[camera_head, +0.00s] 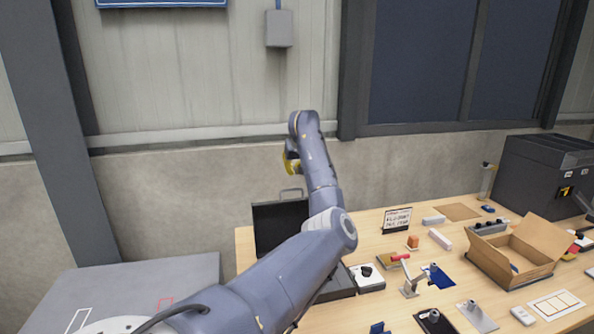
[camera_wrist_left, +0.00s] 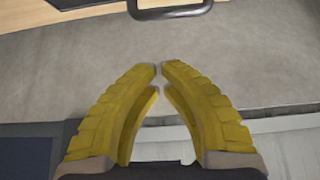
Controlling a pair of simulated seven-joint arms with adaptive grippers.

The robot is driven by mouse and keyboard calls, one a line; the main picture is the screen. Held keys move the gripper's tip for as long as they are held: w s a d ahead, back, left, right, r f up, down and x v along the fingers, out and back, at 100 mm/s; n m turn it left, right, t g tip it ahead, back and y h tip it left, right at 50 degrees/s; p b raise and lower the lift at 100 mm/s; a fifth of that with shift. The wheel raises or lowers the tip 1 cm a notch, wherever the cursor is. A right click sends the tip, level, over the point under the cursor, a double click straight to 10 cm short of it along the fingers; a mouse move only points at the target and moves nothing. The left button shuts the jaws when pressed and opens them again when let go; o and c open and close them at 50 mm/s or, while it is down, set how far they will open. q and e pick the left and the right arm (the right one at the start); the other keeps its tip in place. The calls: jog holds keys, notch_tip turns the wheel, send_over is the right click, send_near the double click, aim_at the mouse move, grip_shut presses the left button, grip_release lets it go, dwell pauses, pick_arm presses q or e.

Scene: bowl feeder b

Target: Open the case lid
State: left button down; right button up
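The dark case lid (camera_head: 270,225) stands raised, roughly upright, at the back left of the table, with a handle (camera_head: 291,191) along its top edge. Part of the case base (camera_head: 340,286) shows at its right; my left arm hides much of it. My left gripper (camera_head: 291,163) is above the lid, with its yellow fingers partly hidden by its wrist. In the left wrist view its fingertips (camera_wrist_left: 160,67) almost meet with nothing between them. The handle (camera_wrist_left: 170,13) shows beyond the tips, apart from them. My right gripper is not in view.
An open cardboard box (camera_head: 515,255) and a large dark bin (camera_head: 545,170) stand at the right. A sign (camera_head: 397,220), a red-handled clamp (camera_head: 410,278) and several small parts lie in the middle. A concrete wall (camera_head: 180,195) rises behind the table.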

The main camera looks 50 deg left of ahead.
pick_arm(q)
jog(key=x, duration=0.7)
jog(key=shift+s+d, duration=0.45)
jog(key=shift+d, duration=0.45)
jog(key=shift+s+d, duration=0.4)
jog(key=shift+d, duration=0.5)
jog(key=shift+d, duration=0.1)
